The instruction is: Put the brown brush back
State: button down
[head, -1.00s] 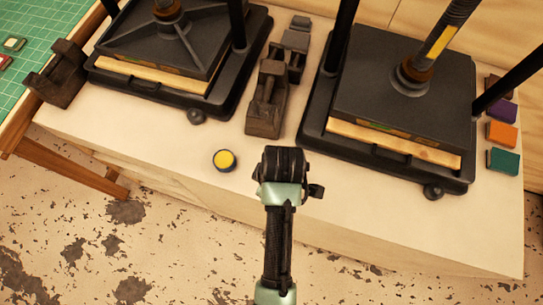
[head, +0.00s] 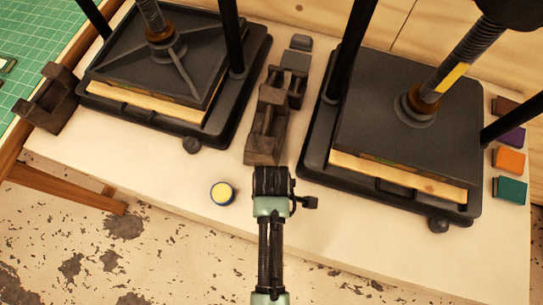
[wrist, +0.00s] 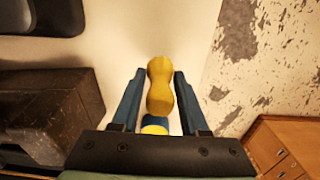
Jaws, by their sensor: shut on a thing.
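My gripper (head: 272,182) hangs over the pale bench in the head view, in front of the near end of a dark wooden block stand (head: 264,148). In the wrist view my gripper (wrist: 158,95) has its two blue fingers either side of a waisted yellow-tan piece (wrist: 159,84), which looks like the handle of the brush. It is shut on it. The brush is hidden behind my gripper in the head view, and its bristles cannot be made out. A dark wooden block (wrist: 50,112) shows at left in the wrist view.
Two black screw presses (head: 165,85) (head: 400,140) flank the stand. A round yellow-topped tin (head: 221,193) with a blue rim sits left of my gripper. Coloured blocks (head: 509,160) line the right edge. Bare bench lies in front of the presses.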

jog(key=shift+f, duration=1.4)
jog(key=shift+f, duration=0.15)
jog(key=shift+c, duration=2.1)
grip_release()
